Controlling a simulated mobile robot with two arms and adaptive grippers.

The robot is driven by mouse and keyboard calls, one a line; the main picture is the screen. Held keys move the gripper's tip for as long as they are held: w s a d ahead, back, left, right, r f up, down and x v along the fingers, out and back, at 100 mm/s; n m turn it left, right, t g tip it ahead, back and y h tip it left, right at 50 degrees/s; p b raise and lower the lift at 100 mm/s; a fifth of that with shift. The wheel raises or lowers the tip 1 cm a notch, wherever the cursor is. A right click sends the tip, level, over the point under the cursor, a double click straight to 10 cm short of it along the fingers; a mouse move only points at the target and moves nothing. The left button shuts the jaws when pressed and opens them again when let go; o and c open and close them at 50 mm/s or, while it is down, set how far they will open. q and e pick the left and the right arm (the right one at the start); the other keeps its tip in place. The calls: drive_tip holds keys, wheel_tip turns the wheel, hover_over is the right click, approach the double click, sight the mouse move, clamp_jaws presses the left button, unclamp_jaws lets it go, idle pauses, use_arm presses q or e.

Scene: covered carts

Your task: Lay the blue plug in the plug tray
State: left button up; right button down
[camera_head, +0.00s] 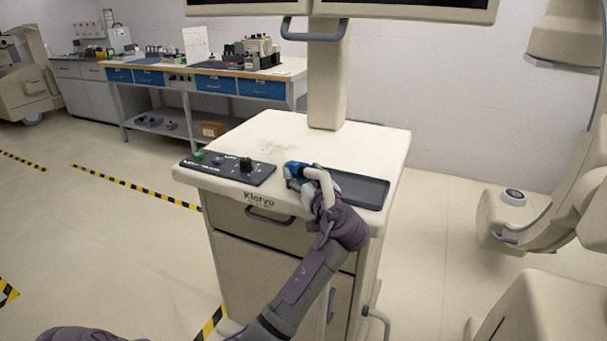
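The blue plug (293,167) shows at the tips of my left gripper (306,176), over the cart top between the control panel and the tray. The pale fingers are right against it or very close to it. The gripper's own body hides how they meet, so I cannot tell whether they are shut on it. I also cannot tell whether the plug touches the surface below. The plug tray (362,191) is a dark, shallow, rectangular tray at the front right of the cart top. My gripper and wrist cover its left end. My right gripper is out of view.
The cream cart (290,135) has a black control panel (228,167) with knobs and a green button at front left. A monitor post (327,85) rises at its back. A workbench (205,73) stands behind left, and pale equipment (515,212) stands right. Floor at left is open.

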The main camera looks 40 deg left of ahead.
use_arm(q)
drive_tip(key=shift+r+p, duration=0.55)
drive_tip(key=shift+p, duration=0.1)
drive_tip(key=shift+d, duration=0.2)
drive_tip(key=b+v, duration=0.1)
drive_tip(key=v, duration=0.5)
drive_tip(key=shift+f, duration=0.1)
drive_tip(key=shift+s+d, duration=0.4)
drive_tip(key=shift+d, duration=0.1)
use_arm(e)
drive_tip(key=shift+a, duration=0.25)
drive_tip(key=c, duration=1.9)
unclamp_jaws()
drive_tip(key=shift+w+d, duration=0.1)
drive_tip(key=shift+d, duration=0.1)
